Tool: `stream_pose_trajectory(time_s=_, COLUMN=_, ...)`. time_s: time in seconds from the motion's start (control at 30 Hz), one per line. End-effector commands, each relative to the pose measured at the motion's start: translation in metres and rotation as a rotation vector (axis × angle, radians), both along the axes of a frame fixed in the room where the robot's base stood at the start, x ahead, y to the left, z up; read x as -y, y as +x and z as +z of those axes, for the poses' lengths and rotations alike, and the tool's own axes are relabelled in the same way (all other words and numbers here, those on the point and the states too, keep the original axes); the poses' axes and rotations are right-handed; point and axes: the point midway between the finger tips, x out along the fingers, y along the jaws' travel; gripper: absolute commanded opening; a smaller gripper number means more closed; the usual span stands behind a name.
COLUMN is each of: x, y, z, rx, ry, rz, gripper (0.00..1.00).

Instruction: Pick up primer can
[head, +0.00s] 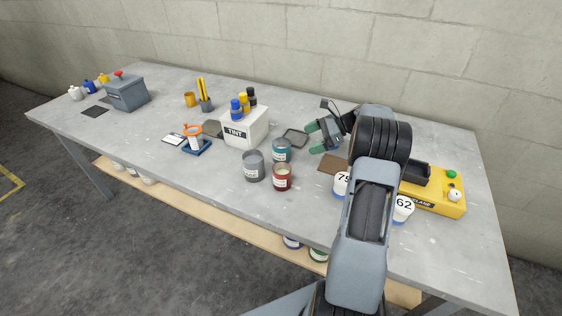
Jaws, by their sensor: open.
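Three small open cans stand close together near the middle of the table: a grey can (253,167), a teal can (281,152) and a dark red can (282,178). Their labels are too small to read, so I cannot tell for sure which is the primer can; the grey one looks most like it. My gripper (316,138), with green fingertips, is open and empty. It is above the table, to the right of the teal can and apart from all three cans.
The white TINT box (240,135) with several small bottles stands behind the grey can. A dark square frame (295,137) lies behind the teal can. The table front left of the cans is clear.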

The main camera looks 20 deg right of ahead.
Motion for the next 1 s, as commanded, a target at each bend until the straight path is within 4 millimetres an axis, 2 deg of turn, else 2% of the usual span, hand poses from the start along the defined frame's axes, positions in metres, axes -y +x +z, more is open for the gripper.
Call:
stream_pose_trajectory(time_s=0.03, x=0.012, y=0.002, z=-0.015, rx=-0.012, ry=0.040, rz=-0.031, gripper=0.97)
stream_pose_trajectory(time_s=0.13, x=0.026, y=0.005, z=-0.026, rx=-0.030, ry=0.103, rz=-0.073, gripper=0.97)
stream_pose_trajectory(time_s=0.23, x=0.030, y=0.008, z=-0.034, rx=-0.038, ry=0.139, rz=-0.094, gripper=0.97)
stream_pose_trajectory(time_s=0.7, x=-0.027, y=0.036, z=-0.062, rx=-0.042, ry=0.154, rz=-0.103, gripper=0.97)
stream_pose_trajectory(time_s=1.0, x=-0.038, y=0.042, z=-0.067, rx=-0.042, ry=0.152, rz=-0.104, gripper=0.97)
